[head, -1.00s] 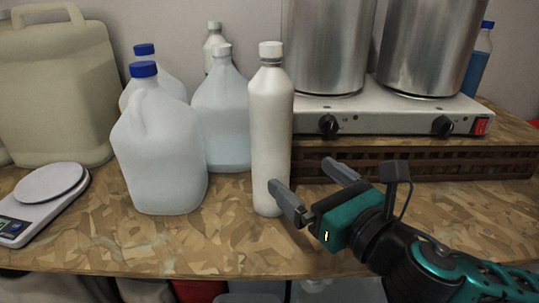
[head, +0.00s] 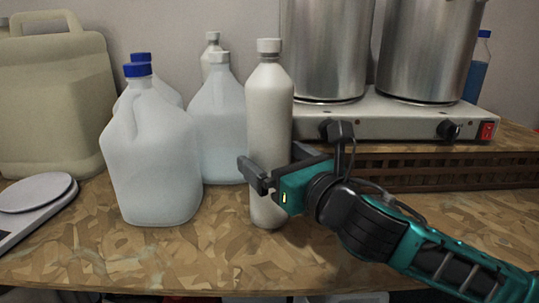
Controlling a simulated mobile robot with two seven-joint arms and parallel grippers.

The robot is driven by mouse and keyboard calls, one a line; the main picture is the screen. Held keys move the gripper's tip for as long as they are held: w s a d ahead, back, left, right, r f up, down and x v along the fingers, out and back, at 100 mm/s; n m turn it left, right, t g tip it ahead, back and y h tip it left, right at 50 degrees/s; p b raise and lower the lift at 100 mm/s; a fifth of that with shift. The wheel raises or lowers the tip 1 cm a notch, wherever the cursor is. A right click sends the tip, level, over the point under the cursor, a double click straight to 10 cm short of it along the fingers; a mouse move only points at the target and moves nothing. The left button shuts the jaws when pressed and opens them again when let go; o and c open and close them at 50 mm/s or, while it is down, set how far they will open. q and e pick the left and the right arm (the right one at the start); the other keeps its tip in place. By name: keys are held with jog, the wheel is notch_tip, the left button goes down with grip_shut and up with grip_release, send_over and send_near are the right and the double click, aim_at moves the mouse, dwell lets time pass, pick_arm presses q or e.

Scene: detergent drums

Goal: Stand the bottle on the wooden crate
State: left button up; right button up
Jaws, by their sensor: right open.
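The bottle (head: 268,112) is tall and white with a white cap. It stands upright on the patterned worktop, left of the wooden crate (head: 430,172). The crate is low, brown and slatted, at the right under a hot plate. My right gripper (head: 271,166) is open at the bottle's lower half, reaching in from the right. One finger crosses in front of the bottle; the other is partly hidden on its far right side. I cannot tell whether either finger touches it. My left gripper is not in view.
The hot plate (head: 385,116) carries two steel pots (head: 325,50). Blue-capped jugs (head: 152,160), a grey-capped jug (head: 217,115) and another white bottle (head: 212,55) stand left of the bottle. A scale (head: 35,195) and beige canister (head: 55,100) are at far left.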

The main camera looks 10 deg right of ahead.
jog(key=shift+x, duration=1.1)
jog(key=c, duration=1.6)
jog(key=shift+r, duration=0.2)
jog(key=shift+c, duration=0.6)
